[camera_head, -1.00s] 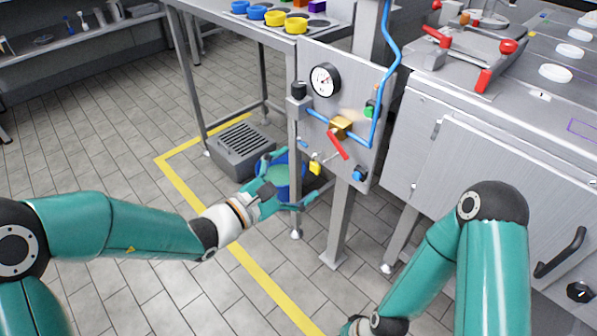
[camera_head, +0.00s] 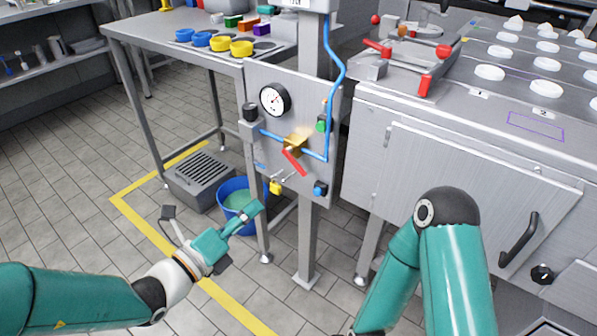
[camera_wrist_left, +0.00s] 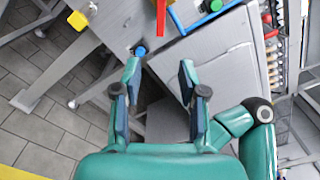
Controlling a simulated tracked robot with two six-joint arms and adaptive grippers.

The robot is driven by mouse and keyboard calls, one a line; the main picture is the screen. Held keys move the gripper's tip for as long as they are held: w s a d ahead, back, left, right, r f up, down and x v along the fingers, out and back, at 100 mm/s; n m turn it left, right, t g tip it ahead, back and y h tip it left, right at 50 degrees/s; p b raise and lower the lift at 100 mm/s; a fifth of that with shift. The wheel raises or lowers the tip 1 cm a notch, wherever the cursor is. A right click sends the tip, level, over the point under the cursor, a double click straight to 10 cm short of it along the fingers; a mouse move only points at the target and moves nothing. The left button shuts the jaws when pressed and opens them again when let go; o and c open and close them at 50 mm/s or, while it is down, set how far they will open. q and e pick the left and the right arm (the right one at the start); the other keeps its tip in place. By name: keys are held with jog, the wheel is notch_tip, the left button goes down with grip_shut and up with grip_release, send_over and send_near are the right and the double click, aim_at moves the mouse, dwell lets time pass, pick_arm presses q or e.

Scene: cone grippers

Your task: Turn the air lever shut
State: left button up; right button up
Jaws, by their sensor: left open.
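The air lever is a red handle (camera_head: 294,163) on a brass valve (camera_head: 295,143), in line with a blue hose on the upright metal panel (camera_head: 258,82). In the head view it slants down to the right from the valve. In the left wrist view the red lever (camera_wrist_left: 161,18) shows at the top, beyond the fingertips. My left gripper (camera_head: 210,213) is open and empty, to the lower left of the panel and apart from it. Its two spread fingers also show in the left wrist view (camera_wrist_left: 159,68). My right arm shows at the lower right, but its gripper is outside both views.
A blue bucket (camera_head: 229,188) stands below, beside a grey floor unit (camera_head: 200,178). A steel cabinet (camera_head: 470,185) stands to the right.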

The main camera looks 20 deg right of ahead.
aim_at(298, 170)
pick_arm(q)
jog(key=b+x, duration=0.2)
jog(key=x, duration=1.4)
jog(key=shift+w+d, duration=0.15)
jog(key=shift+d, duration=0.1)
grip_shut()
